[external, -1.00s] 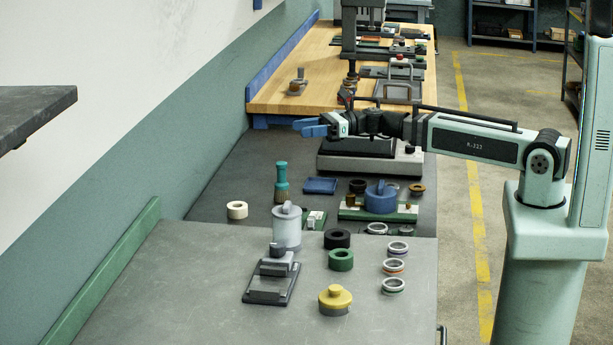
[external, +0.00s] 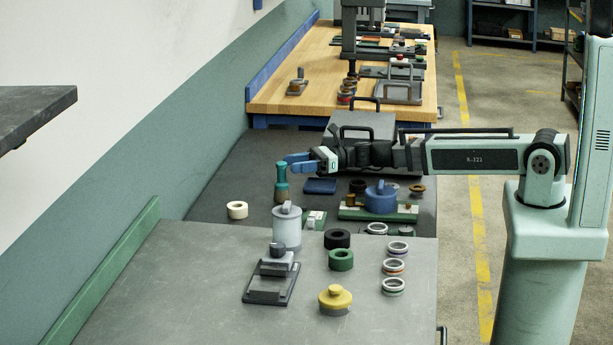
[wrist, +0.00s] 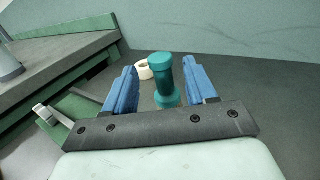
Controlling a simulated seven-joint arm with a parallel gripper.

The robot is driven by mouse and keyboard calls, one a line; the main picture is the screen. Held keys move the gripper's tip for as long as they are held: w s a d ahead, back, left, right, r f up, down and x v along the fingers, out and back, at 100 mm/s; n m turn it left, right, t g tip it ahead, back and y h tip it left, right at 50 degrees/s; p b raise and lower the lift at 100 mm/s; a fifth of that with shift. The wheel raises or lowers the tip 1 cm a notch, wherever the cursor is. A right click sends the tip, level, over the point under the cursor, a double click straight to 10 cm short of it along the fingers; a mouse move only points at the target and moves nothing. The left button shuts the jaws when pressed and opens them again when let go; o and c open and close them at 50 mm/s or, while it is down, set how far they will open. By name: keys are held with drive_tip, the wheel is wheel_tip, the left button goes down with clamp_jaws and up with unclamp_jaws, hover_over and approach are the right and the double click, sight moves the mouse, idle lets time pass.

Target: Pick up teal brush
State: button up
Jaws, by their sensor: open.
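The teal brush (external: 281,184) stands upright on the dark bench, with a teal handle and a brownish lower end. My gripper (external: 288,163) has blue fingers and is level with the top of the brush in the external view. In the wrist view the brush handle (wrist: 164,80) shows between the two open blue fingers (wrist: 158,88), closer to the right one. I cannot tell whether a finger touches it. The lower end of the brush is hidden in the wrist view.
A white ring (external: 237,210) lies left of the brush. A blue tray (external: 320,186) lies to its right. A white lidded canister (external: 287,228) stands in front.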

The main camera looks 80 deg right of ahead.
sight(282, 163)
drive_tip(key=x, duration=0.4)
drive_tip(key=shift+w+a, duration=0.15)
drive_tip(key=shift+w, duration=0.1)
clamp_jaws()
